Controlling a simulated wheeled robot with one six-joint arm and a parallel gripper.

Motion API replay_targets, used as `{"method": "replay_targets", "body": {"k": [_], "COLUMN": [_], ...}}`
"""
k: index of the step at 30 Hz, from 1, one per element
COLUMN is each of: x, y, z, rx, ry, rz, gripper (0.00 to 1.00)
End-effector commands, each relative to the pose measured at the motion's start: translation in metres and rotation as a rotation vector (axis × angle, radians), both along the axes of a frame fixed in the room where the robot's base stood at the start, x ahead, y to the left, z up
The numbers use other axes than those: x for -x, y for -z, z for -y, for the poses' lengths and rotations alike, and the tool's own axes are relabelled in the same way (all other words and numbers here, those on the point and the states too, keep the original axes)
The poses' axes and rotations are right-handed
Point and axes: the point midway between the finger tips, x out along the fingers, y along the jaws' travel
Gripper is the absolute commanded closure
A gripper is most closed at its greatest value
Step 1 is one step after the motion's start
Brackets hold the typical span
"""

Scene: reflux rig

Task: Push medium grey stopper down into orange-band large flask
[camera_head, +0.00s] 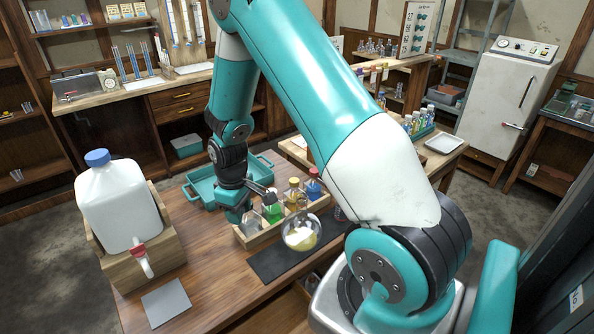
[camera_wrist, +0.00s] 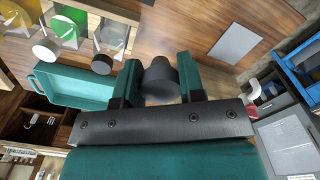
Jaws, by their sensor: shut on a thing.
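My gripper (camera_wrist: 160,83) is shut on a dark grey stopper (camera_wrist: 160,80), held between its two teal fingers in the wrist view. A round flask (camera_head: 301,234) with yellow contents stands in front. I cannot make out an orange band on any flask.
A teal tray (camera_head: 198,194) lies behind the rack. A large white jug (camera_head: 120,205) in a wooden stand is at left. A black mat (camera_head: 262,266) lies in front of the rack. The table between jug and rack is clear except for a grey sheet (camera_head: 166,303).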

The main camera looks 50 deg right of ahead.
Motion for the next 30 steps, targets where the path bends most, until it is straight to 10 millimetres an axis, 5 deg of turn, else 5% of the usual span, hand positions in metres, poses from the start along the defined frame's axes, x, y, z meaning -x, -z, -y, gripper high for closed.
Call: {"method": "replay_targets", "body": {"k": [6,13,19,30], "x": [0.021,0.052,0.066,0.068], "y": [-0.021,-0.032,-0.035,-0.011], "z": [0.084,0.149,0.172,0.174], "rx": [0.0,0.0,0.001,0.002], "ry": [-0.413,-0.775,-0.921,-0.943], "rz": [0.0,0.001,0.001,0.002], "gripper": [0.87,0.87,0.87,0.87]}}
